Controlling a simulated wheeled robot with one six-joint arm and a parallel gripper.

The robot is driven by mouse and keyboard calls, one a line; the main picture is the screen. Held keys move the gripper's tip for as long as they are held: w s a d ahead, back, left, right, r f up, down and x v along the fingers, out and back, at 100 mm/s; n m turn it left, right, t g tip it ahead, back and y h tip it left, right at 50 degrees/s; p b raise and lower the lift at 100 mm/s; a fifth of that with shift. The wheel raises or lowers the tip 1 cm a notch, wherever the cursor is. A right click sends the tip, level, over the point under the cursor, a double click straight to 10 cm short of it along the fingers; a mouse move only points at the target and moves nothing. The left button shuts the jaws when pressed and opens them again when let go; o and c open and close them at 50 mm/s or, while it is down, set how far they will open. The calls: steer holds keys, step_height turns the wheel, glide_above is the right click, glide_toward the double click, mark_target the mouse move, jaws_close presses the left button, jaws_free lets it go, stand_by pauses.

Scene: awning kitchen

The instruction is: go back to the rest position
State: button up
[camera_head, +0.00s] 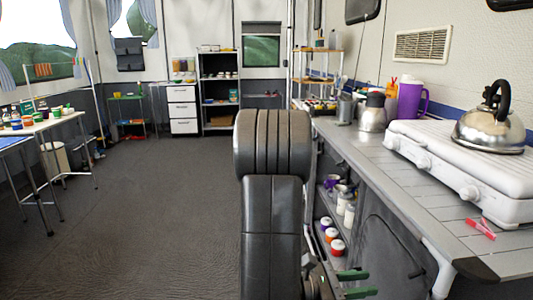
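My gripper (356,284) is low in the picture, right of the middle, beside the front of the counter and below its top. Its two green fingers point right and stand apart, with nothing visible between them. My dark arm rises in the middle of the picture, left of the counter, and hides part of the floor and the counter's far front.
The grey counter (408,182) runs along the right, with a white stove (440,160), a kettle (489,125), a purple mug (411,102) and a red clip (480,228). Jars (337,247) stand on the shelf below. A table (45,122) is at left. The floor (150,200) is clear.

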mark_target(409, 277)
steer(key=d, duration=0.3)
steer(key=d+b, duration=0.1)
steer(key=d, duration=0.3)
steer(key=w+d+b, duration=0.1)
steer(key=d, duration=0.2)
steer(key=shift+d, duration=0.4)
steer(key=shift+w, duration=0.85)
steer(key=shift+p, duration=0.3)
